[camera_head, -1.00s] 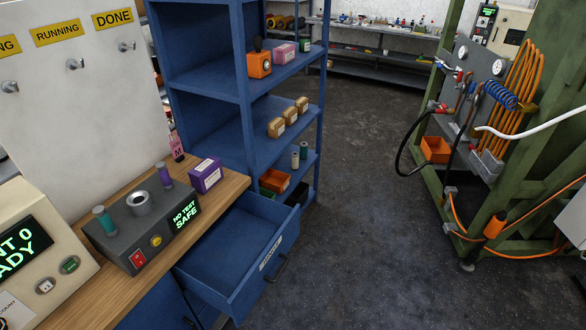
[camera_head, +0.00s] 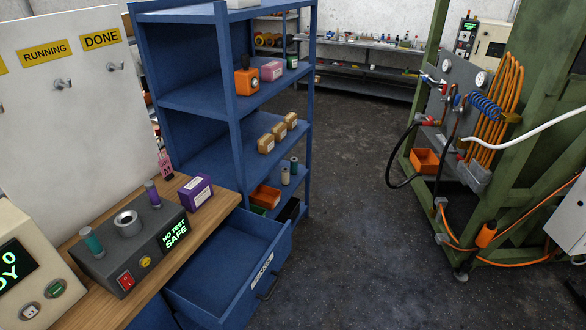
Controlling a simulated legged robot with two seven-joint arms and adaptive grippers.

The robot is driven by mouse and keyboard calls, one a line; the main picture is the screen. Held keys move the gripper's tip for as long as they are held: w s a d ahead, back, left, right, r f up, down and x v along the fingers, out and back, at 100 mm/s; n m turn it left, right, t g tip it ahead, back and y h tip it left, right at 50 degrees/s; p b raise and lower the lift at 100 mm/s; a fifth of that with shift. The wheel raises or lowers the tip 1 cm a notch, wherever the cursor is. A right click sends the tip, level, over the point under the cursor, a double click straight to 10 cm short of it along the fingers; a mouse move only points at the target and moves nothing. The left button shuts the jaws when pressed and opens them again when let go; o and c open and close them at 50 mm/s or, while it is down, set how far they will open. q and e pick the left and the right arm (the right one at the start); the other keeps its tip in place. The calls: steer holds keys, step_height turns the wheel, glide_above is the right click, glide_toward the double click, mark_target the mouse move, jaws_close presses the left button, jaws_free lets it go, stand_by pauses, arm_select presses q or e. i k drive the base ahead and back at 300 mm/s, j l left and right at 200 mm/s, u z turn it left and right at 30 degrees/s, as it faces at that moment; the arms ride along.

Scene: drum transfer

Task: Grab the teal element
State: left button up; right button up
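A teal cylindrical element (camera_head: 92,242) stands upright on the left end of the grey test box, which lies on the wooden workbench at the lower left. A second, similar teal cylinder (camera_head: 294,165) stands on the lower shelf of the blue rack, beside a pale cylinder (camera_head: 285,176). The grey test box (camera_head: 150,262) also bears a metal ring socket (camera_head: 127,223), a purple cylinder (camera_head: 152,194), a red switch and a display reading "NO TEST SAFE". Neither of my grippers shows in the view.
An open, empty blue drawer (camera_head: 225,275) juts out from the bench. The blue shelf rack (camera_head: 228,135) stands behind it. A purple box (camera_head: 196,193) sits on the bench. A green frame (camera_head: 545,150) with hoses stands at the right. Dark floor (camera_head: 370,250) between is clear.

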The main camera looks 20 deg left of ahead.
mark_target(294, 160)
steer(key=i+l, duration=0.1)
steer(key=i, duration=2.6)
steer(key=i+u, duration=0.4)
steer(key=i+l+u, duration=0.25)
steer(key=i+u, duration=0.15)
steer(key=i+l+u, duration=0.35)
steer(key=i+j, duration=0.05)
